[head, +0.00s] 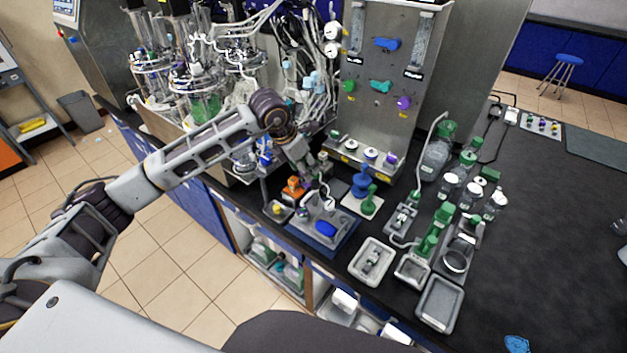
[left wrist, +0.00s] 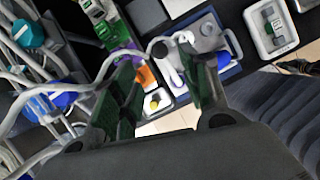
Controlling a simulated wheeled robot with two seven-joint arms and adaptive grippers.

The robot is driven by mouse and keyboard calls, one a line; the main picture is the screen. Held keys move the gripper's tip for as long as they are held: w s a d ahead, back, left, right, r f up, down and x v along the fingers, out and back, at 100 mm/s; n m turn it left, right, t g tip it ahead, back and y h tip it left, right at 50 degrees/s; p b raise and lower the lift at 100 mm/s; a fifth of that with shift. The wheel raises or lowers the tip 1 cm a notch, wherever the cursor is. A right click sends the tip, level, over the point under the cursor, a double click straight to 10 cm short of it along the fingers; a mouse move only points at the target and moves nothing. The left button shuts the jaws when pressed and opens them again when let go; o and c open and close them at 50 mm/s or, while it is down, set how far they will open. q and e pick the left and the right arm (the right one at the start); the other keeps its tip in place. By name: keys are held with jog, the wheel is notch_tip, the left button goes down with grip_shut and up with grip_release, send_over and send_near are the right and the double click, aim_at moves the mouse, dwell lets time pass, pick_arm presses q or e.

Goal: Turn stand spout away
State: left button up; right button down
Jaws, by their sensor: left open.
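The stand with a pale curved spout (head: 328,190) is on a grey tray (head: 338,214) over a blue mat on the bench, just below my left gripper in the head view. In the left wrist view, a thin pale curved tube that looks like the spout (left wrist: 163,42) runs near my fingertips and ends in a white tip beside the right finger. My left gripper (head: 312,178) is open, its green-padded fingers (left wrist: 160,62) spread on either side of the spout area. I cannot tell whether a finger touches the spout. My right gripper is not in view.
Twin glass vessels and hanging hoses crowd the back left. A blue-and-green item (head: 362,185), white trays (head: 372,262) and bottles stand to the right.

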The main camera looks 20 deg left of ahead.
aim_at(314, 182)
pick_arm(q)
jog(key=shift+p+x, duration=0.7)
jog(key=shift+x, duration=3.9)
jog(key=shift+r, duration=0.1)
jog(key=shift+c, duration=0.4)
grip_shut()
